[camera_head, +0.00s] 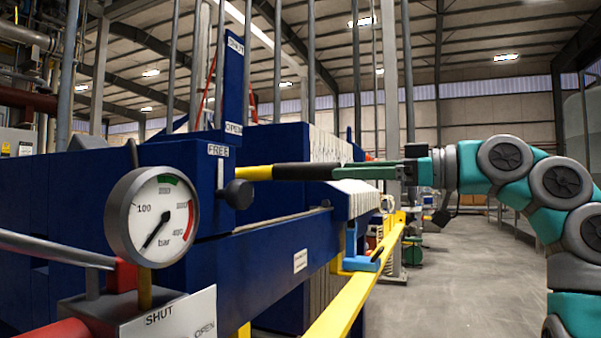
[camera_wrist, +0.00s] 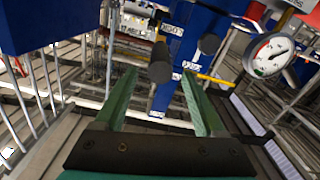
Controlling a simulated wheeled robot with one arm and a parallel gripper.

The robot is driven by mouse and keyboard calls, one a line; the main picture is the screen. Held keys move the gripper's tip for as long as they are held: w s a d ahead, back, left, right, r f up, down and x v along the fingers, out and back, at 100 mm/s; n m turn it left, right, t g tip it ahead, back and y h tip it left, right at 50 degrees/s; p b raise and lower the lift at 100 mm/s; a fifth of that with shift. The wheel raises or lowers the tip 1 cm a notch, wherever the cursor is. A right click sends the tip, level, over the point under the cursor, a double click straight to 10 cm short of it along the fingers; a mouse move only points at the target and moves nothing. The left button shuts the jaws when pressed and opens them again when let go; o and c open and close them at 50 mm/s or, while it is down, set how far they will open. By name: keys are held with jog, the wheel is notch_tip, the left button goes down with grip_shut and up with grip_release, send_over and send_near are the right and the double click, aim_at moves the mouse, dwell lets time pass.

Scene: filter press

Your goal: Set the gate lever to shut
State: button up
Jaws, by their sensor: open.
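A lever with a yellow shaft (camera_head: 256,173) and a black grip (camera_head: 303,171) sticks out toward the right, just below the OPEN label of a tall blue plate (camera_head: 233,85) marked SHUT at its top. I take it as the gate lever. Its black grip end also shows nearly end-on in the wrist view (camera_wrist: 160,64). My gripper (camera_head: 347,171) is at the grip's outer end, fingers pointing at the lever. In the wrist view my gripper (camera_wrist: 160,80) is open, with the grip end between the two green fingers. Contact cannot be told.
A black knob (camera_head: 238,193) under a FREE label sits close below the lever. A pressure gauge (camera_head: 152,216) and a second SHUT/OPEN plate (camera_head: 178,318) stand at the front left. A yellow rail (camera_head: 358,292) runs along the press. The floor at right is clear.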

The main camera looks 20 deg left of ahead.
aim_at(312, 171)
jog(key=a, duration=0.8)
jog(key=shift+w, duration=0.3)
jog(key=shift+c, duration=0.4)
grip_shut()
dwell(0.7)
